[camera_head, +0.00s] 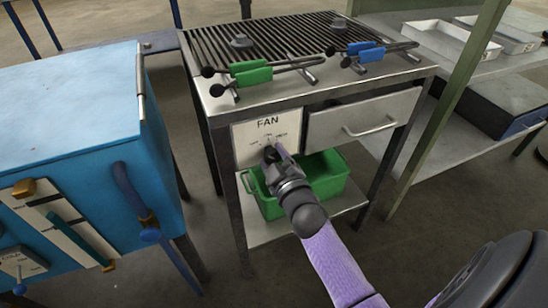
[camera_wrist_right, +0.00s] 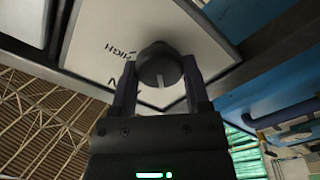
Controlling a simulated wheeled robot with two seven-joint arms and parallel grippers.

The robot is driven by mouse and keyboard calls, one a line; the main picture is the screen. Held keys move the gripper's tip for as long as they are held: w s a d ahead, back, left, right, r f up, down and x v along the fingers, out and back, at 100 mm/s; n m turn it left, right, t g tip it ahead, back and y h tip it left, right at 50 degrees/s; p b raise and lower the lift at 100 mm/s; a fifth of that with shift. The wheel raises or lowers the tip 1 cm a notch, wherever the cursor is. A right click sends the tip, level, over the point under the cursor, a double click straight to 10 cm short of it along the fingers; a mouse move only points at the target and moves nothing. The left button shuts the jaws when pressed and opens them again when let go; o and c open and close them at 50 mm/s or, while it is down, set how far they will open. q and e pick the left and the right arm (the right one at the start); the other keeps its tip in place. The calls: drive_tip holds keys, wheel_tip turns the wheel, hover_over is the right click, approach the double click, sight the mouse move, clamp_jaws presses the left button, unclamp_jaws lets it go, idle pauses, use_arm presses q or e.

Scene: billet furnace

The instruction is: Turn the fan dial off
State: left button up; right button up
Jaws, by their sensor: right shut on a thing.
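The fan dial (camera_wrist_right: 160,66) is a round black knob with a pale pointer line, on a white panel (camera_head: 251,135) marked FAN on the front of the metal bench. My right gripper (camera_head: 270,152) reaches up to the panel in the head view and covers most of the dial there. In the right wrist view my right gripper (camera_wrist_right: 159,84) has its two fingers on either side of the dial, shut on it. The word HIGH shows beside the dial, and the other markings are partly hidden. My left gripper is not in view.
A blue furnace box (camera_head: 70,100) stands at the left. Green-handled tongs (camera_head: 250,75) and blue-handled tongs (camera_head: 366,52) lie on the bench top. A drawer (camera_head: 365,115) is right of the panel. A green bin (camera_head: 325,178) sits on the shelf below.

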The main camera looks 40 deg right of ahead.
drive_tip(key=o, duration=1.3)
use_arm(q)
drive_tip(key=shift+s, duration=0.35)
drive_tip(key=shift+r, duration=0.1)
use_arm(e)
drive_tip(key=shift+s+a, duration=0.15)
drive_tip(key=shift+s, duration=0.25)
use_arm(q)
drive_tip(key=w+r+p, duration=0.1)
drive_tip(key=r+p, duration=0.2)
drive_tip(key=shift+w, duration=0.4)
use_arm(e)
drive_tip(key=v, duration=0.9)
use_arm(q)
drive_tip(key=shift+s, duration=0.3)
